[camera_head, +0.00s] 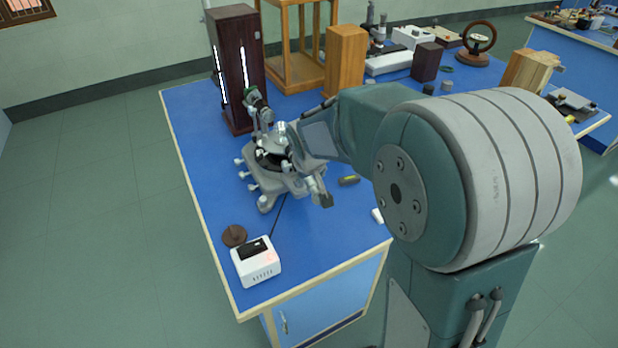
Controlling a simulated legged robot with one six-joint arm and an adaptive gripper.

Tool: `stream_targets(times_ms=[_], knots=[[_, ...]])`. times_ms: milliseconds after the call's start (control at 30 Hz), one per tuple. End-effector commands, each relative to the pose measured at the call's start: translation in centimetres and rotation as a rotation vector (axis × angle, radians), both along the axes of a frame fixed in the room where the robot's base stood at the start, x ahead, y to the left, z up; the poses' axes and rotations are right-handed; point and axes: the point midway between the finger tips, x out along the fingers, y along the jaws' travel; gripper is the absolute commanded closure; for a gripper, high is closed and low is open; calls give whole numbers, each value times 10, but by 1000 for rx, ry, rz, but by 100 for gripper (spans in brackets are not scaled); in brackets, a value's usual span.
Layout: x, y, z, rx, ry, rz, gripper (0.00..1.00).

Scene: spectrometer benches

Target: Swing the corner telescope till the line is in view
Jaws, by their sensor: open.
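The corner spectrometer (268,180) stands on the blue bench, on a grey base with several pale levelling screws. One tube (257,103) points up and back towards the dark lamp housing (237,62), which has bright vertical slits. What looks like its telescope (319,187), with a dark end, points towards the front right. My gripper (291,146) is at the instrument's right side, close above the telescope, and open. My arm hides part of the instrument, and I cannot tell whether the gripper touches it. No spectral line shows.
A white box (256,262) with a dark top and a brown round stand (234,236) sit at the bench's near-left corner. A wooden block (346,58) and a wood-framed case (290,72) stand behind. The floor on the left is clear.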

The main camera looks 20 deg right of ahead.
Motion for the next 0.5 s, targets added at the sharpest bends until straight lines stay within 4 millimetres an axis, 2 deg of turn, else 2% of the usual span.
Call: stream_targets(times_ms=[133,400,433,467,500], knots=[[5,-1,-11,0,0,0,30],[6,-1,-12,0,-1,0,30],[5,-1,-12,0,-1,0,35],[5,-1,-12,0,-1,0,48],[5,-1,-12,0,-1,0,66]])
